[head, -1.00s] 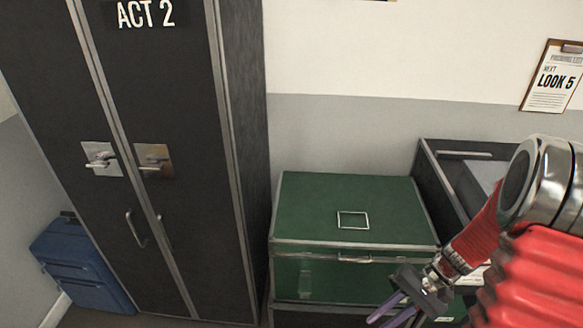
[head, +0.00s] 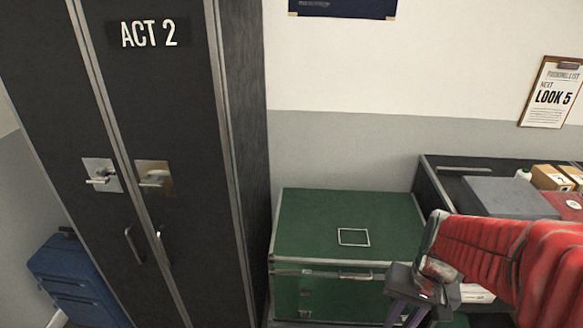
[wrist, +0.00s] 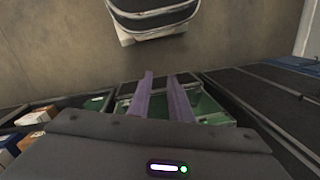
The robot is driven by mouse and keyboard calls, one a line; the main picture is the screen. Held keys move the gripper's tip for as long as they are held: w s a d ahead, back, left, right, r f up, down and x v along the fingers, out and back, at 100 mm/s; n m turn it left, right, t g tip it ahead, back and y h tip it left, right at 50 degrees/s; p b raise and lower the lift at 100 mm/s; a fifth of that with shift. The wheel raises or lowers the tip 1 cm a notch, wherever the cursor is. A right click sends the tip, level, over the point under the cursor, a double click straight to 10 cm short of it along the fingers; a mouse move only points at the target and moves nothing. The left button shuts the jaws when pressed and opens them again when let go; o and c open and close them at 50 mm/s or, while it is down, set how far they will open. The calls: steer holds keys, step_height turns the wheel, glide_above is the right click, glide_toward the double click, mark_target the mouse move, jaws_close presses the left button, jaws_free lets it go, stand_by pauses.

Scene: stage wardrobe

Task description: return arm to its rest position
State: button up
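My gripper (head: 403,322) is at the bottom of the head view, at the end of my red arm and in front of the green case's right front. Its two purple fingers run past the lower picture edge there. In the wrist view my gripper (wrist: 160,75) shows both fingers whole, side by side with a narrow gap between them. Nothing is held in the gap. Beyond the fingers lies the green case (wrist: 207,106), apart from them as far as I can tell.
A tall dark wardrobe (head: 185,90) marked ACT 2 stands left, its doors shut. A blue suitcase (head: 75,275) is beside it. The closed green case (head: 310,225) stands right of the wardrobe. A dark open-topped container (head: 440,162) at right holds small cartons (head: 550,178).

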steer(key=s+a+r+n+t, duration=0.1)
steer(key=a+r+n+t, duration=0.1)
steer(key=r, duration=0.5)
steer(key=s+a+r+n+t+h, duration=0.1)
steer(key=s+a+r+n+t, duration=0.1)
steer(key=r, duration=0.5)
steer(key=a+t, duration=0.1)
steer(key=a, duration=0.1)
steer(key=shift+a+t, duration=0.3)
steer(key=shift+t, duration=0.1)
